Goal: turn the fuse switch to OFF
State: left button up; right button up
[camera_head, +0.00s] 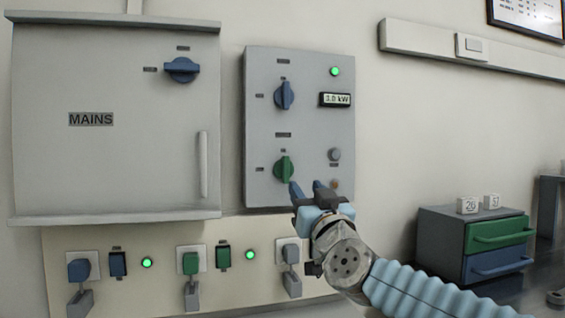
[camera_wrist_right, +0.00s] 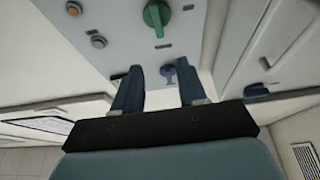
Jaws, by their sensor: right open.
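A grey control panel (camera_head: 310,130) on the wall carries a blue rotary knob (camera_head: 284,95) above a green rotary knob (camera_head: 285,169). The labels are too small to read, so I cannot tell which knob is the fuse switch. My right gripper (camera_head: 307,187) is open and empty, just below and right of the green knob, apart from it. In the right wrist view the green knob (camera_wrist_right: 156,16) is at the top. The blue knob (camera_wrist_right: 168,72) shows between the spread fingers (camera_wrist_right: 160,85), farther off. My left gripper is out of view.
A MAINS cabinet (camera_head: 110,160) with a blue knob (camera_head: 182,69) and handle stands left of the panel. The panel has a power display (camera_head: 336,99), lit green lamp and round button (camera_head: 334,154). Sockets with plugs (camera_head: 190,264) line the wall below. A drawer unit (camera_head: 440,240) stands right.

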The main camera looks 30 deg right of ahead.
aim_at(287, 159)
jog(key=p+x, duration=0.3)
jog(key=x, duration=1)
jog(key=shift+w+r, duration=0.1)
jog(key=shift+w, duration=0.3)
grip_shut()
